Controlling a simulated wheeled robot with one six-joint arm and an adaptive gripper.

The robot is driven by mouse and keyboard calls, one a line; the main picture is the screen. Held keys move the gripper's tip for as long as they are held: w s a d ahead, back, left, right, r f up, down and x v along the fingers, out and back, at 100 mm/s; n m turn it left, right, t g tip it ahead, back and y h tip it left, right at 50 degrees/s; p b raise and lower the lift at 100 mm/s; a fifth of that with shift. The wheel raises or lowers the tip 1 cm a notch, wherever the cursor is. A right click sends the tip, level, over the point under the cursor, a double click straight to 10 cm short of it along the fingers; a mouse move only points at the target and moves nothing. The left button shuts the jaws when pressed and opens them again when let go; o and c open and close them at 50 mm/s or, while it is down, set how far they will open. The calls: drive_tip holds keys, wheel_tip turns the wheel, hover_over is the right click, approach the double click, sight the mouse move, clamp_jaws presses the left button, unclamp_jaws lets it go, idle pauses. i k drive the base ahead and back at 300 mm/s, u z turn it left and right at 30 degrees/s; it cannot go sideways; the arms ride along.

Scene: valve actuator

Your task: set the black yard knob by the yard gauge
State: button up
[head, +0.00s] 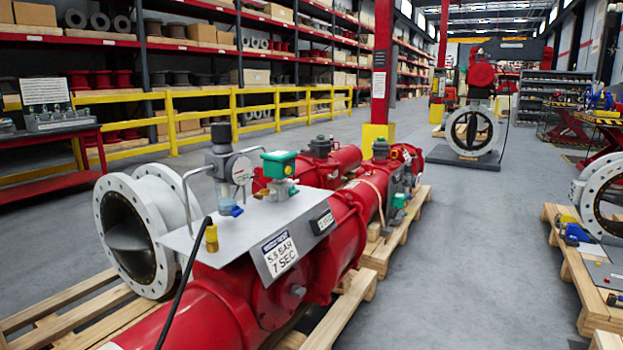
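A black knob (220,133) sits upright on top of a grey regulator (221,164) on the near red actuator's grey panel (240,226). A round white-faced gauge (239,169) is mounted right beside the regulator, just below and right of the knob. Its needle and scale are too small to read. A white placard (280,253) on the panel's sloped front reads "5.5 BAR 7 SEC". My gripper is out of view, and nothing touches the knob.
A bent metal rail (189,190) and a blue valve handle (236,211) are close to the gauge. A green-topped unit (279,164) stands to its right. A black hose (182,280) runs up in front. Grey floor (450,270) is clear to the right, before another pallet (566,262).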

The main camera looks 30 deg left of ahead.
sight(221, 132)
drive_tip(key=u, duration=1.15)
drive_tip(key=i, duration=1)
drive_tip(key=u, duration=0.85)
